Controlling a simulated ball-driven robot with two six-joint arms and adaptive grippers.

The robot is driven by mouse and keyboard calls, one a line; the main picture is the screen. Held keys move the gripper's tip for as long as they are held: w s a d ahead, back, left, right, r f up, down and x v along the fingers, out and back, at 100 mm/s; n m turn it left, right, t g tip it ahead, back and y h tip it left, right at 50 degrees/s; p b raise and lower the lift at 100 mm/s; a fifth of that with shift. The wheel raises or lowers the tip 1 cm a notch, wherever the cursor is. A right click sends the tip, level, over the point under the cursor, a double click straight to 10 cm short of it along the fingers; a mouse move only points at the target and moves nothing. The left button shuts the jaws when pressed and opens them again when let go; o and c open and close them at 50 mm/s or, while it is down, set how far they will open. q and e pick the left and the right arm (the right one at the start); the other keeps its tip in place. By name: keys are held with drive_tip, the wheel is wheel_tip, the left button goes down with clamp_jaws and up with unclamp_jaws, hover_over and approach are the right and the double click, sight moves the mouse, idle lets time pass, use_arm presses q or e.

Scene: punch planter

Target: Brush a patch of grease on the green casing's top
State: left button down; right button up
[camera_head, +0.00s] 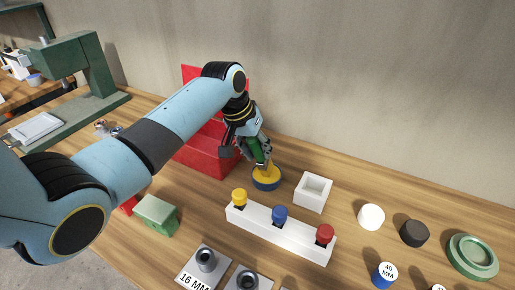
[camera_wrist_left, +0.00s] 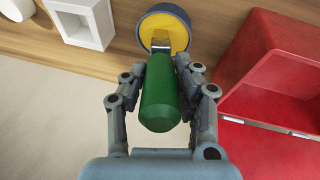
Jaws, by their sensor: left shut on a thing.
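My left gripper (camera_head: 258,152) is shut on the green handle of a brush (camera_head: 257,150). In the left wrist view my left gripper (camera_wrist_left: 162,95) has a finger on each side of the brush's green handle (camera_wrist_left: 160,100). The brush points down at a round blue tin with yellow contents (camera_head: 266,177); this tin also shows in the left wrist view (camera_wrist_left: 163,30). The brush tip is at the yellow surface; I cannot tell how deep. A pale green block-shaped casing (camera_head: 155,213) sits on the bench at front left, partly beside my arm. My right gripper is out of view.
A red open box (camera_head: 208,158) stands behind my gripper. A green press (camera_head: 85,75) stands far left. Round pieces and a green dish (camera_head: 472,256) lie right.

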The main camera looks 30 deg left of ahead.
use_arm(q)
drive_tip(key=shift+s, duration=0.1)
wheel_tip(320, 180, up, 2)
drive_tip(key=p, duration=0.2)
drive_tip(key=shift+r+p, duration=0.2)
drive_tip(key=shift+p, duration=0.2)
wheel_tip(320, 180, up, 2)
drive_tip(key=shift+r+p, duration=0.1)
drive_tip(key=shift+p, duration=0.9)
drive_tip(key=shift+r, duration=1.2)
drive_tip(key=shift+r, duration=0.1)
